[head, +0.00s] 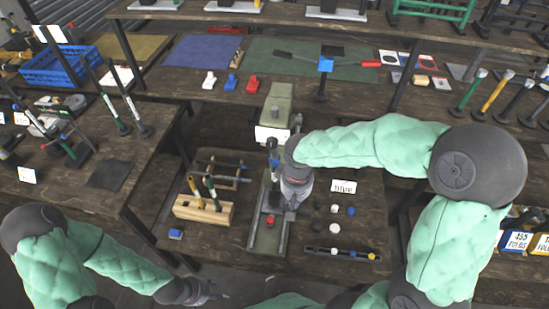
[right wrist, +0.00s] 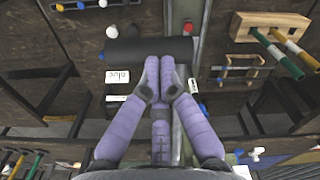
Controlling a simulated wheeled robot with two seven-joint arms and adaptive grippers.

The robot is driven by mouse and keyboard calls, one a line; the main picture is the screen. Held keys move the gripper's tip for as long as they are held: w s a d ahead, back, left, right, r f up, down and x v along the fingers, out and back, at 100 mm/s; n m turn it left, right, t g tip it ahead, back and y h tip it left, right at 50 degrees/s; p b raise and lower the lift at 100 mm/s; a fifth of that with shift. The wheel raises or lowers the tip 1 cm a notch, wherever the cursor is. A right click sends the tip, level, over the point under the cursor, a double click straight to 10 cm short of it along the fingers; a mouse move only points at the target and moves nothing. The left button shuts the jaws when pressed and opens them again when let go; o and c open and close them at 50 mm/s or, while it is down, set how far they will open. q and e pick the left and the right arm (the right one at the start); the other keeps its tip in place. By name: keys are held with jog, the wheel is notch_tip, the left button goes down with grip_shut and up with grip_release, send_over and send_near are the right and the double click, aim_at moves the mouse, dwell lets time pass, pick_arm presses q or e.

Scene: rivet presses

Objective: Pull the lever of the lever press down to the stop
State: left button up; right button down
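The lever press has a cream and olive head (head: 275,112) and a long grey base (head: 256,236) at the middle of the bench. A thick black bar (right wrist: 130,50), which looks like the lever's grip, lies crosswise in the right wrist view. My right gripper (head: 290,205) is low over the press base in the head view. In the right wrist view its purple fingers (right wrist: 160,68) are closed together at the black bar's edge; contact is not certain. The lever arm is mostly hidden by my right gripper. My left gripper (head: 208,293) is low at the front left, away from the press; its fingers are unclear.
A wooden block (head: 203,210) with upright tools stands left of the press. Several small caps and a dark strip (head: 340,254) lie to its right, with a white label (head: 343,186).

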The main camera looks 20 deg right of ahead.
jog(key=shift+s, duration=0.1)
dwell(0.3)
jog(key=r+p, duration=0.1)
jog(key=r, duration=0.1)
jog(key=r+p, duration=0.1)
jog(key=p, duration=0.1)
jog(key=s+r+p, duration=0.1)
jog(key=r, duration=0.1)
jog(key=shift+a+r+p, duration=0.3)
jog(key=shift+r+p, duration=0.05)
jog(key=shift+p, duration=0.05)
jog(key=w+d+r+p, duration=0.1)
jog(key=w+r+p, duration=0.1)
jog(key=r+p, duration=0.8)
jog(key=w+d+r+p, duration=0.2)
jog(key=r+p, duration=0.9)
jog(key=r, duration=0.6)
jog(key=shift+w+d+r+p, duration=0.15)
jog(key=shift+w+r+p, duration=0.15)
jog(key=shift+w, duration=0.5)
jog(key=shift+f, duration=0.1)
dwell(0.7)
